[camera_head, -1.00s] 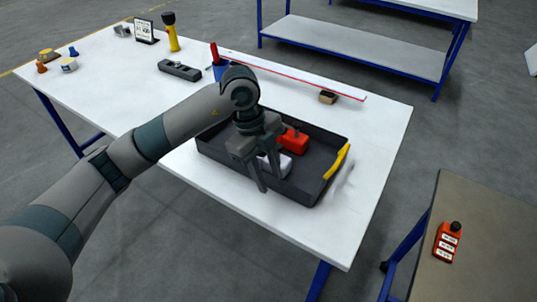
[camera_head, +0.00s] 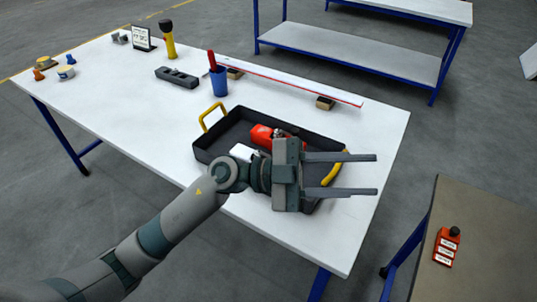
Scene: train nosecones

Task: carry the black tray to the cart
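The black tray (camera_head: 213,150) lies on the white table near its front right corner. It has a yellow handle (camera_head: 209,114) at its left end and another yellow handle (camera_head: 334,173) at its right end. A red object (camera_head: 262,137) and a white object (camera_head: 242,152) are in it. My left gripper (camera_head: 375,174) is over the tray's right part, fingers spread wide and pointing right, with nothing between the tips. It hides part of the tray's front right. My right gripper is not in view. A brown-topped table (camera_head: 488,230) stands at lower right; I cannot tell if it is the cart.
A blue cup (camera_head: 219,81), a dark power strip (camera_head: 177,77), a yellow flashlight (camera_head: 168,40) and a long white strip (camera_head: 300,84) lie behind the tray. A red bottle (camera_head: 446,247) is on the brown top. A floor gap separates the tables.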

